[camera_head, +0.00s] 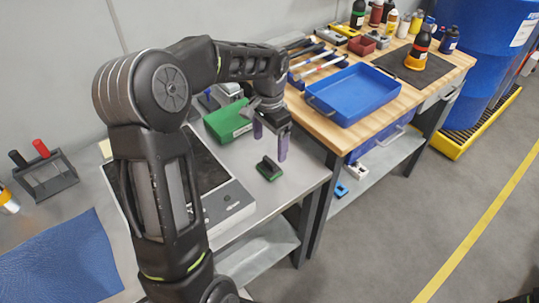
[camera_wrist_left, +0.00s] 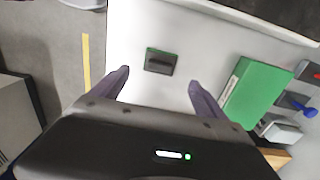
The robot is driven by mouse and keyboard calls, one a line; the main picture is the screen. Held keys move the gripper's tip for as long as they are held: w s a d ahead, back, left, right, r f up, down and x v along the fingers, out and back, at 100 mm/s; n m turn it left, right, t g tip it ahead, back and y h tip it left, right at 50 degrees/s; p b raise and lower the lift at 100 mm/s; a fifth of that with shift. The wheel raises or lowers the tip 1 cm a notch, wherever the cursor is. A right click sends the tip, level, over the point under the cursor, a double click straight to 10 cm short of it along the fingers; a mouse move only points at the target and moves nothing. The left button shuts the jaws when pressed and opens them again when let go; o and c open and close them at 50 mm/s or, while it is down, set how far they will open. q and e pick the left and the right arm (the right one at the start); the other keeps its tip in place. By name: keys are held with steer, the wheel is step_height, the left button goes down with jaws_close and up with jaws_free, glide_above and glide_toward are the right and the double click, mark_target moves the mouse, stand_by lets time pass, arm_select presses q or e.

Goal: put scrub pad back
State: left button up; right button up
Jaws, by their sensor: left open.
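The scrub pad (camera_head: 269,169) is a small green block with a dark handle on top. It lies on the grey metal table, near its right edge. In the left wrist view the scrub pad (camera_wrist_left: 160,61) lies between and beyond the fingertips, untouched. My left gripper (camera_head: 270,143) is open and empty above the table, just behind the pad in the head view. Its two purple fingers also show in the left wrist view (camera_wrist_left: 160,78). My right gripper is not clearly in view; only a dark part shows at the lower right corner.
A green box (camera_head: 228,121) stands behind the pad. A flat scale-like device (camera_head: 229,202) lies left of it. A blue tray (camera_head: 352,95) sits on the wooden bench (camera_head: 330,131) at the right, with bottles behind. A dark rack (camera_head: 46,177) stands at the far left.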

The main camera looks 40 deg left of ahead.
mark_target(269, 161)
arm_select(q)
steer(key=shift+r, duration=1.7)
